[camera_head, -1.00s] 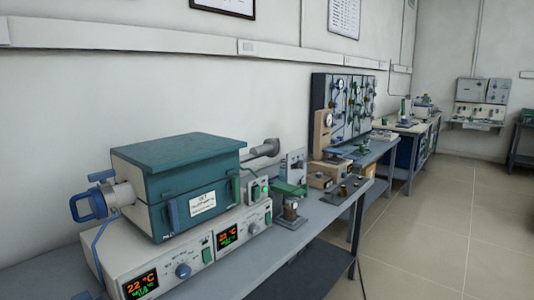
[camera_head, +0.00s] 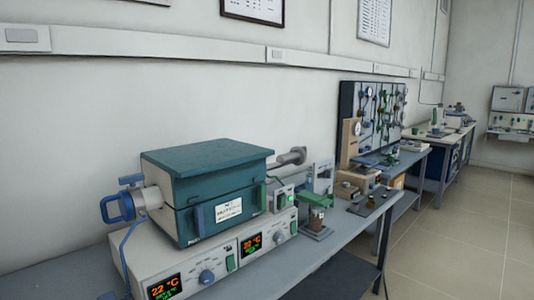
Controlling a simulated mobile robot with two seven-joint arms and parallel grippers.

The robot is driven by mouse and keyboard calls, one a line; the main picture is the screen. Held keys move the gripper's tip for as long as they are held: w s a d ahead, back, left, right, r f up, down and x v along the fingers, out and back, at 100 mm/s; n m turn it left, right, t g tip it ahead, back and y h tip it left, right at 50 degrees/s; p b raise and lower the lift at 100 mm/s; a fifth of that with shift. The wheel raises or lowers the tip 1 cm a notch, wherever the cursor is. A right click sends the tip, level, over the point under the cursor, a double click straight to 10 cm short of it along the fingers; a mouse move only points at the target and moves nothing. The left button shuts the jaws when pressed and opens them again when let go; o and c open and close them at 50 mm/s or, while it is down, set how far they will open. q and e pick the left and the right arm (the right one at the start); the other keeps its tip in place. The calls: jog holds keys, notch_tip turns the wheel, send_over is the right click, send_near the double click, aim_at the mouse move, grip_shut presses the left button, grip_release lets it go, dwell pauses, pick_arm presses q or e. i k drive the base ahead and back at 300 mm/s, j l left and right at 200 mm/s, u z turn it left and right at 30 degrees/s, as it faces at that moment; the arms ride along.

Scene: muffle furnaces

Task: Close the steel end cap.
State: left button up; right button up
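The teal tube furnace (camera_head: 205,159) stands on a control base on the bench. A pale metal end fitting (camera_head: 151,197) with a blue loop handle (camera_head: 120,208) sticks out of its left side. A grey metal tube end (camera_head: 291,157) sticks out at the far right side. I cannot tell for sure which of these is the steel end cap, or whether it is open. Neither of my grippers is in view.
The control base (camera_head: 222,268) has two lit displays and knobs. A small green and metal device (camera_head: 318,199) stands to the right on the grey bench (camera_head: 290,272). A dark board of gauges (camera_head: 375,115) is farther back. The tiled floor (camera_head: 460,240) at right is clear.

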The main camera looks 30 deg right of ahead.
aim_at(297, 156)
jog(key=i+l+u, duration=0.1)
jog(key=l+u, duration=0.5)
jog(key=l, duration=0.2)
jog(key=l+u, duration=0.3)
jog(key=l, duration=1.2)
jog(key=k+l+u, duration=0.1)
jog(key=l, duration=0.5)
jog(key=k+l, duration=0.1)
jog(key=l, duration=0.55)
jog(key=i+u, duration=0.05)
